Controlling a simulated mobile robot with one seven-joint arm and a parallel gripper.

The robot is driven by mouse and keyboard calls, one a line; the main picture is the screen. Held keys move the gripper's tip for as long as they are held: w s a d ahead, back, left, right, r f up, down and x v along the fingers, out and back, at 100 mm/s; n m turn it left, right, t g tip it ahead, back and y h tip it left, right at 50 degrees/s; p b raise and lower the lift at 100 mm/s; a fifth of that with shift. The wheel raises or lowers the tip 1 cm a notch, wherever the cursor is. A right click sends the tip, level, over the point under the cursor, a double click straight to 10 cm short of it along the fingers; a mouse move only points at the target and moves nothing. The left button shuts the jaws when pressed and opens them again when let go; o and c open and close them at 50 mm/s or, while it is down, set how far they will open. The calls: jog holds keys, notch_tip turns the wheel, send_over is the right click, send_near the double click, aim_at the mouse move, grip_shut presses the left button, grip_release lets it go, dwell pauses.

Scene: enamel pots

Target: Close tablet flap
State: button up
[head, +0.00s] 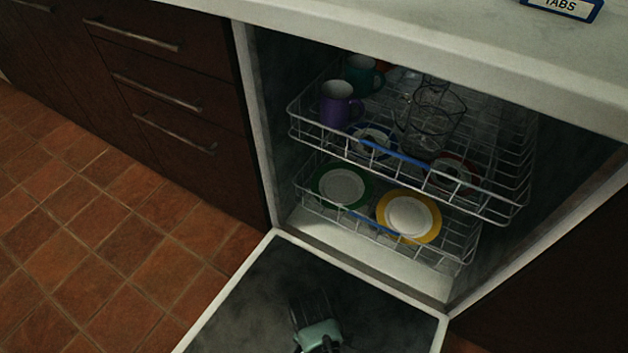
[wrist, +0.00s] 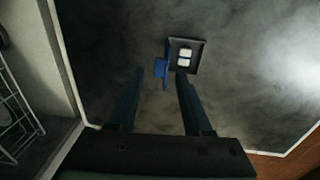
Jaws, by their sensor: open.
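The tablet compartment (wrist: 201,57) is a dark square recess in the dishwasher door, seen in the wrist view at upper middle. The blue flap (wrist: 160,68) stands open at the compartment's left side. My gripper (wrist: 160,74) is open, its two dark fingers reaching toward the compartment, with the flap between the fingertips in the picture. I cannot tell if a finger touches it. In the head view my gripper (head: 309,302) is over the lowered door (head: 255,295); the compartment is hidden there.
The lower rack (head: 375,235) holds a green-rimmed plate (head: 341,187) and a yellow-rimmed plate (head: 409,216). A box marked TABS (head: 562,8) stands on the counter (head: 450,45). Floor at left is clear.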

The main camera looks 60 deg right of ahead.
jog(key=shift+d+f+b, duration=0.1)
jog(key=shift+f+b, duration=0.4)
jog(key=shift+f, duration=0.75)
grip_shut()
